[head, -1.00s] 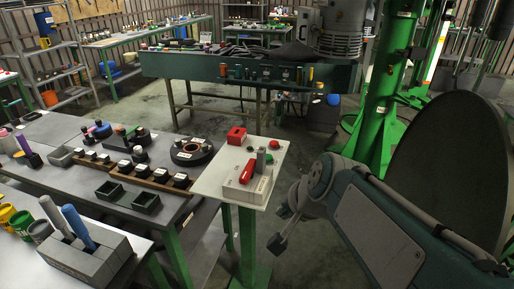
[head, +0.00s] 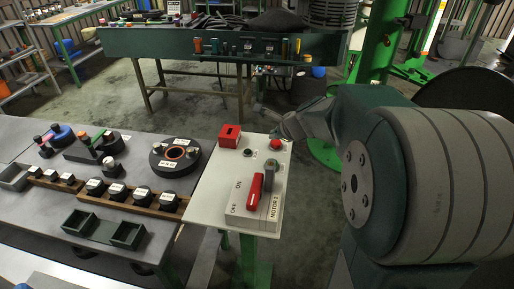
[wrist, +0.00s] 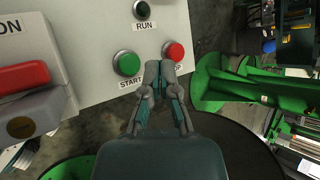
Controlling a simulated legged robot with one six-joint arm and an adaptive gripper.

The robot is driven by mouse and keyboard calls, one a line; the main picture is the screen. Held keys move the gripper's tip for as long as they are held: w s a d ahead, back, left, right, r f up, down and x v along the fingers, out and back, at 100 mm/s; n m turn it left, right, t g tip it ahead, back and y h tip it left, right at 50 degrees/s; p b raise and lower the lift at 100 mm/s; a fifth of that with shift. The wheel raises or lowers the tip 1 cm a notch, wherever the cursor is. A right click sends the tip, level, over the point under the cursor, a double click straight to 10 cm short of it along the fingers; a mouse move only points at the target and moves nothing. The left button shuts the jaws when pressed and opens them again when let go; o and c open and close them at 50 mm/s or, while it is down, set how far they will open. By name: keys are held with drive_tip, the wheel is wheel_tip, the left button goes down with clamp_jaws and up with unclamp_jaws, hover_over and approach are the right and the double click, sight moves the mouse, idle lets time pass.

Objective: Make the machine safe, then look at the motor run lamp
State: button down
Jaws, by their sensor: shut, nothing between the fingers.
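The control panel (head: 203,205) has a MOTOR 2 switch with a red handle (head: 254,192) beside ON and OFF labels. The handle also shows in the wrist view (wrist: 25,75). The red STOP button (head: 276,144) is at the panel's far right corner and shows in the wrist view (wrist: 174,52). The green START button (wrist: 128,63) is left of it. The RUN lamp (wrist: 141,10) above them looks dark green, with no clear glow. My gripper (wrist: 160,68) is shut and empty, its tips close to STOP and partly covering its label. Contact cannot be told.
A red box (head: 229,136) stands on the panel's far left corner. The grey table (head: 60,205) on the left holds a dark ring (head: 175,158), wooden racks of black knobs and small green trays (head: 127,233). A green column (head: 378,45) stands behind my arm. Open floor lies behind the panel.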

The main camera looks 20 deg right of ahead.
drive_tip(key=shift+w+d+f+m, duration=0.1)
drive_tip(key=shift+w+d+m, duration=0.1)
drive_tip(key=shift+w, duration=0.2)
drive_tip(key=shift+w+d+f+m, duration=0.1)
drive_tip(key=shift+w+m, duration=0.1)
drive_tip(key=shift+w, duration=0.15)
drive_tip(key=shift+f, duration=4.45)
drive_tip(key=shift+f, duration=0.3)
drive_tip(key=shift+f, duration=0.95)
drive_tip(key=shift+r, duration=0.15)
drive_tip(key=shift+d+r, duration=0.1)
drive_tip(key=shift+r, duration=1.1)
